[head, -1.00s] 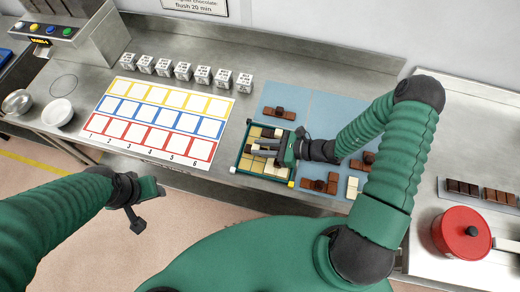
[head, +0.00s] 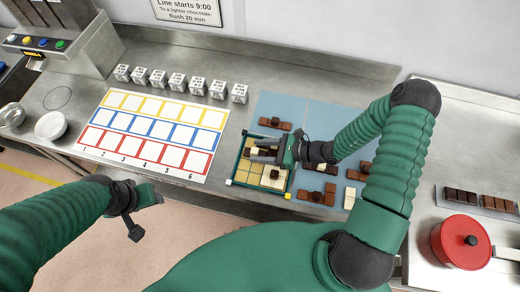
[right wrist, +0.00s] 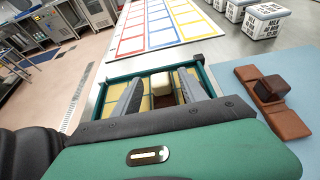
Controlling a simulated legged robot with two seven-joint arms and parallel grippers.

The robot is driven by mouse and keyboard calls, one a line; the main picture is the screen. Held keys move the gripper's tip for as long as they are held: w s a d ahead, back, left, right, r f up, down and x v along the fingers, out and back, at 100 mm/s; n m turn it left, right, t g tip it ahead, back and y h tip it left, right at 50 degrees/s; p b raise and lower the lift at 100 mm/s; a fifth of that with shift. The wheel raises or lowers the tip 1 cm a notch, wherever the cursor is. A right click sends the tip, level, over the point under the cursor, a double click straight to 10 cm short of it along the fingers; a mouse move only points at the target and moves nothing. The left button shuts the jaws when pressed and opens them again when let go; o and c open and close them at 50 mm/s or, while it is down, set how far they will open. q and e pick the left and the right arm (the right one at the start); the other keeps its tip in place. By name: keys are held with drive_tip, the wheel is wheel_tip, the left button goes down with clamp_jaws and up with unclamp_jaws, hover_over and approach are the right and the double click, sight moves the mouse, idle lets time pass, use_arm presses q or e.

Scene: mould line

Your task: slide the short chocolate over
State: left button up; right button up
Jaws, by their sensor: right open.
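A green-framed tray (head: 258,189) with a yellow grid floor stands on the bench and holds cream and dark chocolate pieces. My right gripper (head: 252,151) is over its far part, fingers pointing left, open. I cannot tell whether either finger touches a piece. Other cream pieces (head: 272,178) sit in the tray's near right part. My left gripper (head: 137,211) hangs off the bench's front edge, away from the tray.
A mat with yellow, blue and red squares (head: 150,134) lies left of the tray. Several white lettered cubes (head: 176,81) stand in a row behind it. Blue mats (head: 285,107) with chocolate bars lie behind and right of the tray. A red pot (head: 460,240) stands far right.

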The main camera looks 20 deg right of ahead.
drive_tip(key=shift+d, duration=0.1)
idle(0.4)
drive_tip(key=shift+s+d+r, duration=0.1)
drive_tip(key=shift+s+d, duration=0.1)
drive_tip(key=shift+d, duration=0.15)
drive_tip(key=b+v, duration=0.2)
drive_tip(key=v, duration=1.4)
